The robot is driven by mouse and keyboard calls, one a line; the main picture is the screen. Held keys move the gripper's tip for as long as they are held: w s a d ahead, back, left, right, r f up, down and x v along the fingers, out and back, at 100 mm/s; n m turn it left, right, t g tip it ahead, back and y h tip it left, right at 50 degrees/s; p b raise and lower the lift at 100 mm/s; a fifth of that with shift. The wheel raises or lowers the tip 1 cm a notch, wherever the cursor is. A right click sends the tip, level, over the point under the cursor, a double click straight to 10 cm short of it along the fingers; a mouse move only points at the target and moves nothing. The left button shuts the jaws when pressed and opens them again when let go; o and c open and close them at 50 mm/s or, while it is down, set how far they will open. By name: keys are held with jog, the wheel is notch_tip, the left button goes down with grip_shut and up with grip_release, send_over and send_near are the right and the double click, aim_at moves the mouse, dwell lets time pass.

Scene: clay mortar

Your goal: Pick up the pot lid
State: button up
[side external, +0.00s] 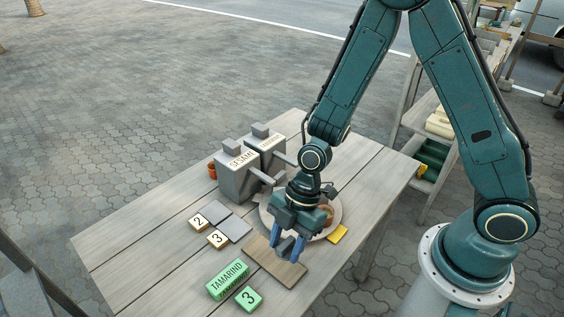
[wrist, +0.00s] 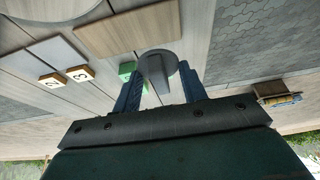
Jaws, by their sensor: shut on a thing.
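My gripper (side external: 287,248) hangs above the wooden board on the table in the side external view. In the wrist view its blue fingers (wrist: 160,90) are closed on the pot lid (wrist: 158,64), a round dark grey disc with a bar-like handle between them. In the side external view the lid is mostly hidden by the fingers, so its height over the board is hard to judge.
The wooden board (side external: 262,255) lies below my gripper. A round tray (side external: 265,220) with a brown bowl (side external: 327,213) stands behind it, beside a yellow piece (side external: 338,234). Grey dispensers (side external: 238,182) stand at the back. Green blocks (side external: 228,280) lie at the front.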

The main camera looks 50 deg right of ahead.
notch_tip(320, 180, up, 14)
jog(key=shift+f, duration=0.15)
dwell(0.4)
dwell(0.5)
send_near(287, 243)
jog(key=w+d+f, duration=0.1)
jog(key=w+d, duration=0.1)
jog(key=d, duration=0.3)
jog(key=d+f, duration=0.4)
jog(key=d, duration=0.3)
jog(key=shift+s+d+f, duration=0.25)
jog(key=shift+s+f, duration=0.1)
jog(key=shift+f, duration=0.25)
jog(key=shift+f, duration=2.15)
jog(key=shift+f, duration=0.45)
dwell(0.3)
